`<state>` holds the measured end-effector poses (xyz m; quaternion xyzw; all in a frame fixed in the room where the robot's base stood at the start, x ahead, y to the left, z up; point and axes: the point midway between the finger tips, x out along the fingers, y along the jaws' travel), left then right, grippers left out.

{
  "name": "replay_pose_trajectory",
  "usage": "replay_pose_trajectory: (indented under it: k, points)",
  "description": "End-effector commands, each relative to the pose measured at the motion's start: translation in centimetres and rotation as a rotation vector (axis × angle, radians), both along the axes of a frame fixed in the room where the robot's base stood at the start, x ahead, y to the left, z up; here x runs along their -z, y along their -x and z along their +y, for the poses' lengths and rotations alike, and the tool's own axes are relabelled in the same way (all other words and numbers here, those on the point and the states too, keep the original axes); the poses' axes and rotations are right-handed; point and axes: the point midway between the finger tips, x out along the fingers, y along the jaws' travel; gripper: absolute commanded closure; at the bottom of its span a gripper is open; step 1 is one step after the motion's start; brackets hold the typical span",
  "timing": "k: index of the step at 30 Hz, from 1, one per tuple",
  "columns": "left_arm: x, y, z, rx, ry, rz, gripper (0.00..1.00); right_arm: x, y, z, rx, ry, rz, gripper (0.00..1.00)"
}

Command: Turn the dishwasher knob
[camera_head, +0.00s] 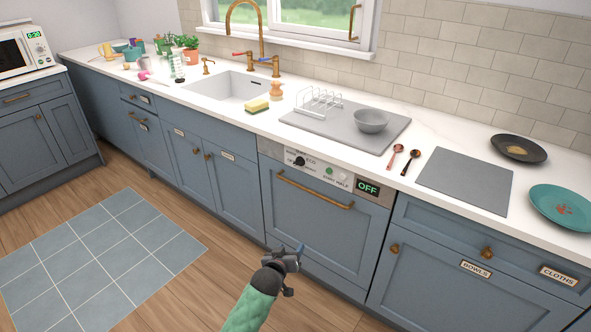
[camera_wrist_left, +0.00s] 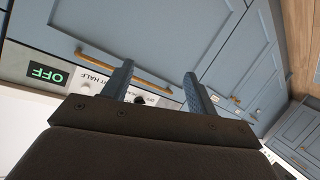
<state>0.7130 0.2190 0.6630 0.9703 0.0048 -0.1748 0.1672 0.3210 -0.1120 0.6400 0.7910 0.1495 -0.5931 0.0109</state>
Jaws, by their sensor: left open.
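The dishwasher (camera_head: 310,220) has a blue front with a brass bar handle (camera_head: 315,189) and a pale control panel (camera_head: 325,172) above it. The small black dishwasher knob (camera_head: 299,161) is on the left part of this panel, and it also shows in the left wrist view (camera_wrist_left: 140,100), partly hidden by my gripper. A green display (camera_head: 367,189) reads OFF. My left gripper (camera_head: 296,260) is in front of the dishwasher's lower part, below the knob and apart from it. In the left wrist view its two fingers (camera_wrist_left: 158,70) are spread, with nothing between them.
The brass handle sticks out below the panel. On the counter above are a grey drying mat (camera_head: 330,128) with a rack and bowl (camera_head: 371,121), two spoons (camera_head: 410,160), and plates at right. The floor in front is clear, with a blue tiled mat (camera_head: 100,255) at left.

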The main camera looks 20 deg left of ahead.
Motion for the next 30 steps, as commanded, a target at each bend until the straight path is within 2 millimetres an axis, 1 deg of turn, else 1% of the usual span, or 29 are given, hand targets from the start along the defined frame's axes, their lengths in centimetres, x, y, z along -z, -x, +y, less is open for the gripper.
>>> replay_pose_trajectory:
  k: [1, 2, 3, 6, 9, 12, 15, 18, 23, 26, 30]
  points:
    - [-0.8, -2.8, 0.9, -0.008, 0.022, -0.072, 0.42, 0.5, -0.2, 0.2, -0.001, -0.005, -0.003, 1.00]
    - [-1.5, -4.2, 1.3, -0.011, 0.040, -0.118, 0.42, 0.7, -0.2, 0.3, -0.001, -0.008, -0.005, 1.00]
    - [-2.4, -6.1, 1.9, -0.013, 0.063, -0.177, 0.42, 0.9, -0.3, 0.5, -0.001, -0.013, -0.009, 1.00]
    - [-4.9, -10.4, 3.4, -0.005, 0.124, -0.321, 0.42, 1.3, -0.6, 1.0, -0.003, -0.025, -0.022, 1.00]
    - [-7.4, -13.7, 4.7, 0.016, 0.177, -0.447, 0.42, 1.4, -0.8, 1.6, -0.007, -0.037, -0.038, 1.00]
    - [-9.5, -16.1, 5.6, 0.042, 0.223, -0.544, 0.42, 1.6, -1.0, 2.0, -0.011, -0.046, -0.047, 1.00]
    - [-11.0, -17.5, 6.2, 0.066, 0.254, -0.608, 0.42, 1.8, -1.0, 2.2, -0.011, -0.050, -0.053, 1.00]
    - [-11.9, -18.3, 6.6, 0.081, 0.272, -0.646, 0.42, 2.0, -1.1, 2.3, -0.010, -0.053, -0.057, 1.00]
    - [-12.7, -19.3, 6.6, 0.088, 0.281, -0.662, 0.42, 2.1, -0.9, 2.2, -0.011, -0.049, -0.048, 1.00]
    - [-13.1, -20.4, 6.5, 0.087, 0.280, -0.661, 0.42, 1.9, -0.5, 1.9, -0.011, -0.042, -0.034, 1.00]
    - [-13.8, -22.2, 6.2, 0.086, 0.279, -0.661, 0.42, 1.1, -0.2, 1.4, -0.008, -0.032, -0.024, 1.00]
